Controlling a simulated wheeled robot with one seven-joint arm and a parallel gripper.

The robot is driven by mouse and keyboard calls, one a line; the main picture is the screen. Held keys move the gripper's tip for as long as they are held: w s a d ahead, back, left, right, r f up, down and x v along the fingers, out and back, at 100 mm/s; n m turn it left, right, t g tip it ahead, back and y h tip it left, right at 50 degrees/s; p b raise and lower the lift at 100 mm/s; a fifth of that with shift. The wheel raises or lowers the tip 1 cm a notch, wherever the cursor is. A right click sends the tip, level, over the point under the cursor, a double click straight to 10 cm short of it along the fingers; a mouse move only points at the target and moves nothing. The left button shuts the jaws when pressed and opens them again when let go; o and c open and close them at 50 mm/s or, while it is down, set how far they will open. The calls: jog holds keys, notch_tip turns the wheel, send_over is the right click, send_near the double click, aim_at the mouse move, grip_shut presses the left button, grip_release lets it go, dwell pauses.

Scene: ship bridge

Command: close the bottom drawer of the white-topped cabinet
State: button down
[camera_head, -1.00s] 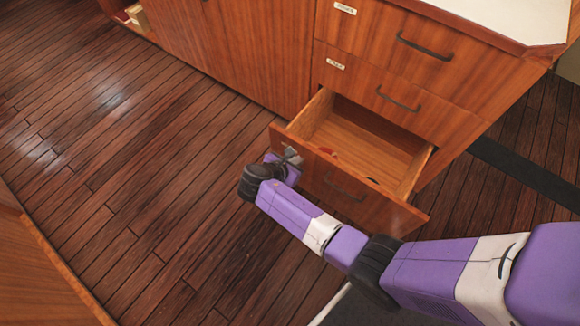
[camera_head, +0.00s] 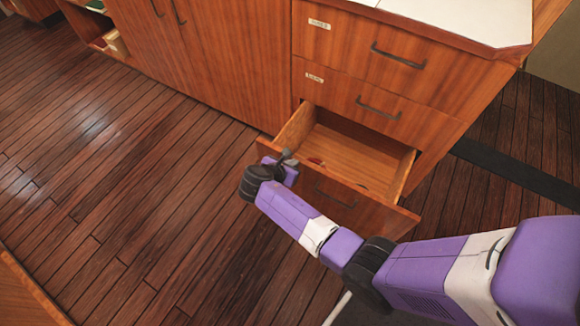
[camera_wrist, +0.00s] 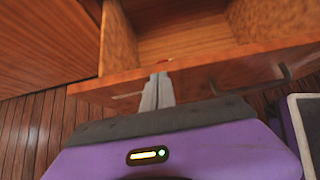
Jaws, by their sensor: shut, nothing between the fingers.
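The bottom drawer (camera_head: 345,196) of the white-topped cabinet (camera_head: 400,50) is pulled out, with its wooden inside showing and a small red item near its front left. Its dark bar handle (camera_head: 335,195) is right of my gripper. My gripper (camera_head: 286,158) is shut and empty at the left part of the drawer front, near its top edge. In the wrist view, the closed fingers (camera_wrist: 158,88) overlap the drawer front (camera_wrist: 210,78); I cannot tell whether they touch it.
The two drawers above, with dark handles (camera_head: 378,108), are shut. Cabinet doors (camera_head: 205,50) stand to the left, and an open shelf (camera_head: 100,35) lies beyond. The wooden floor (camera_head: 120,180) left of my arm is clear.

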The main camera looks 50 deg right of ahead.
jog(key=w+d, duration=0.2)
jog(key=d, duration=0.8)
jog(key=w+d+b, duration=0.1)
jog(key=w+d, duration=0.1)
jog(key=d, duration=0.9)
jog(key=shift+b, duration=0.3)
jog(key=shift+a, duration=0.1)
jog(key=a+f+p+v, duration=0.1)
jog(key=p+v, duration=0.5)
jog(key=v, duration=0.7)
jog(key=shift+a+f+p, duration=0.35)
jog(key=shift+f, duration=0.15)
